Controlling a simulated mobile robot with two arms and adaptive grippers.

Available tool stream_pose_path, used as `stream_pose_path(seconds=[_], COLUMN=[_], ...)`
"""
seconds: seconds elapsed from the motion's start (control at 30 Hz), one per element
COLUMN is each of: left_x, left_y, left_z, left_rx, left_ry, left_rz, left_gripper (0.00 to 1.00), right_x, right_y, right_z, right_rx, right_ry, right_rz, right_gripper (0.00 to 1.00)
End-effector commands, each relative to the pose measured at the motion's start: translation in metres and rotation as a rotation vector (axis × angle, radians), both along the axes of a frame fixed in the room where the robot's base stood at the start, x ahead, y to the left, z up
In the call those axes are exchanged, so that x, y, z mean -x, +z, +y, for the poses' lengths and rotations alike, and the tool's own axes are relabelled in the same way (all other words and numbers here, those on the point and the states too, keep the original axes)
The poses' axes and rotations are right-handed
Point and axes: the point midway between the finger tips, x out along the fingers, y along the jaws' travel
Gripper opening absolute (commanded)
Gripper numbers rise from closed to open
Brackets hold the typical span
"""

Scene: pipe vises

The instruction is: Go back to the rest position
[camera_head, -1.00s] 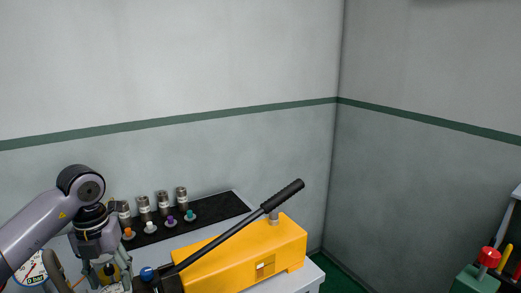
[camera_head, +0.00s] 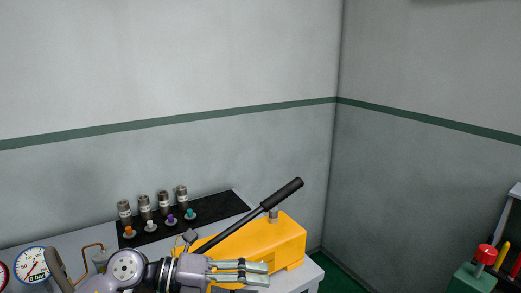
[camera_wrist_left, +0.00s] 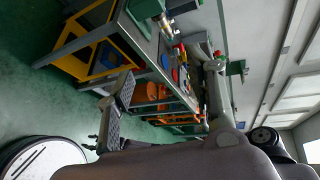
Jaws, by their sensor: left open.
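My left gripper (camera_head: 262,272) is in the head view at the bottom centre. It is open and empty, with its two fingers pointing right. It is in front of the yellow hand pump (camera_head: 285,238) and covers part of its body. I cannot tell whether it touches the pump. The pump's black lever (camera_head: 246,224) slants up to the right, clear of the fingers. My right gripper does not show in the head view.
Several metal cylinders (camera_head: 144,207) and small coloured-top parts (camera_head: 171,219) stand on a black mat (camera_head: 222,206) at the back of the bench. A pressure gauge (camera_head: 31,266) is at left. A red-topped green unit (camera_head: 486,256) is at far right. The wrist view shows a bench with yellow framing (camera_wrist_left: 90,58).

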Motion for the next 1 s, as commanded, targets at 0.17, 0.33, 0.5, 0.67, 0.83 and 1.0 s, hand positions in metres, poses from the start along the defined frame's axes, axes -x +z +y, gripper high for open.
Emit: stream_pose_path(seconds=[0.17,0.33,0.5,0.67,0.83,1.0], left_x=[0.000,-0.025,-0.047,-0.041,0.012,0.089], left_y=[0.059,0.083,0.051,-0.026,-0.131,-0.205], left_z=[-0.017,0.022,0.087,0.146,0.186,0.196], left_rx=[0.471,0.832,1.068,1.149,1.063,0.865], left_ry=[0.179,0.475,0.858,1.258,1.677,1.963], left_rz=[0.073,0.217,0.436,0.701,1.037,1.331], left_gripper=[0.49,0.49,0.49,0.49,0.49,0.49], right_x=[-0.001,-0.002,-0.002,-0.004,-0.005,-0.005], right_y=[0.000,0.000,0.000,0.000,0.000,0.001], right_z=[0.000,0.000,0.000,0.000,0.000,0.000], right_rx=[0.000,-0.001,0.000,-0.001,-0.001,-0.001], right_ry=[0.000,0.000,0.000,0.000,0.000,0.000], right_rz=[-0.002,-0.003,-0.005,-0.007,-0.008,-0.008], right_gripper=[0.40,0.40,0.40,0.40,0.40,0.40])
